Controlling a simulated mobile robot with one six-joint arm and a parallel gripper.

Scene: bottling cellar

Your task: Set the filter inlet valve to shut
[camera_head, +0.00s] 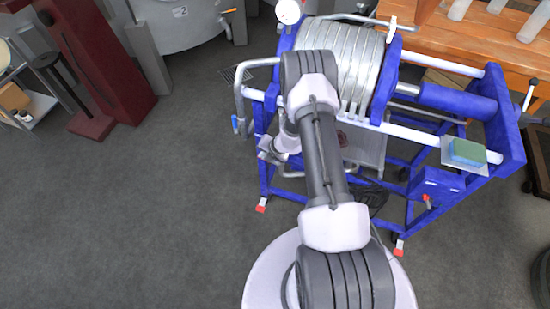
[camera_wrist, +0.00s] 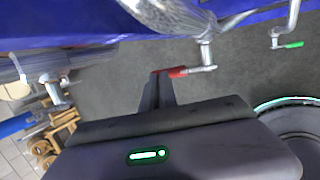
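The filter is a blue-framed machine with a silvery plate pack (camera_head: 345,55). In the wrist view a metal valve (camera_wrist: 205,55) hangs below a blue rail, with a red lever (camera_wrist: 180,72) pointing left. My gripper (camera_wrist: 162,76) has its dark fingers close together, with their tips at the red lever. I cannot tell if they touch or only overlap it. In the head view my gripper (camera_head: 268,152) is at the left side of the frame, small and partly hidden by my wrist. No label shows which valve is the inlet.
A valve with a green lever (camera_wrist: 293,45) is at upper right in the wrist view. A blue lever (camera_head: 236,124) hangs from the bent pipe at the filter's left. A pressure gauge (camera_head: 288,11) stands above. Grey floor (camera_head: 130,210) to the left is clear.

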